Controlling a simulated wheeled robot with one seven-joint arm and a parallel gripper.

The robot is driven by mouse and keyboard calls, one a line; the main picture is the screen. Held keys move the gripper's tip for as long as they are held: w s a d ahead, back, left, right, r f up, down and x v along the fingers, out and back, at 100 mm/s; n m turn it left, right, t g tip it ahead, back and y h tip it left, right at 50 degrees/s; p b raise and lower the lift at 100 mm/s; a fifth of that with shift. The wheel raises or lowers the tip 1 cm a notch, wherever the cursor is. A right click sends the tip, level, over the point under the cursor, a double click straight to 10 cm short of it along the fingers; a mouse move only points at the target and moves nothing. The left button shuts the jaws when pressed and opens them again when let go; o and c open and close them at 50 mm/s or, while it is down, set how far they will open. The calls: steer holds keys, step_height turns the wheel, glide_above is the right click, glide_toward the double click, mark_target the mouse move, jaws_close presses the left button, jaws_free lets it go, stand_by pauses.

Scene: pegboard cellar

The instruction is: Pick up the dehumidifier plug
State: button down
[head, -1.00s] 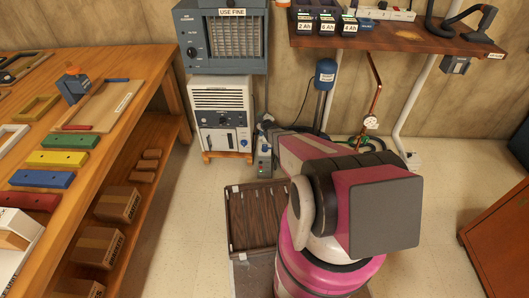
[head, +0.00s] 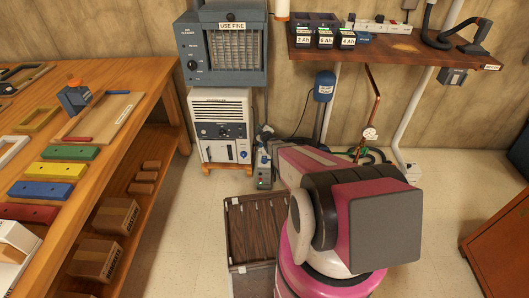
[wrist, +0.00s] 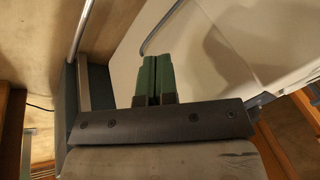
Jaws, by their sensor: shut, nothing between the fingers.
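The white dehumidifier (head: 222,135) stands on a low wooden base against the back wall, under the blue-grey air cleaner (head: 225,45). I cannot make out its plug in either view. A thin dark cord (wrist: 40,107) shows at the left of the wrist view, but I cannot tell what it belongs to. My gripper (wrist: 155,70) has its two green fingers together with nothing between them, in front of a large pale surface (wrist: 225,45). In the head view my arm hides much of the floor by the wall, and I cannot make out the fingers there.
A wooden workbench (head: 125,80) with coloured blocks runs along the left. A wall shelf (head: 400,48) at the back right bears chargers and a white power strip (head: 378,25). Pipes and a blue tank (head: 324,87) stand below it. Open floor (head: 440,190) lies at right.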

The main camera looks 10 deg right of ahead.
steer(key=c, duration=0.9)
jaws_free()
steer(key=shift+w+f, duration=0.1)
steer(key=shift+w, duration=0.05)
steer(key=shift+o, duration=0.9)
steer(key=shift+w+d+f+g+h, duration=0.2)
steer(key=shift+w+f+g+h, duration=0.05)
steer(key=shift+g+h, duration=0.15)
steer(key=n+g+h, duration=0.2)
steer(key=n+g, duration=0.2)
steer(key=g, duration=1.2)
glide_above(263, 148)
steer(key=f, duration=0.7)
steer(key=shift+w+d+f, duration=0.1)
steer(key=shift+w+f, duration=0.1)
steer(key=shift+f, duration=0.2)
steer(key=shift+s+a+f, duration=0.1)
steer(key=shift+f, duration=1.3)
steer(key=shift+s+a+f, duration=0.1)
steer(key=shift+f, duration=1.25)
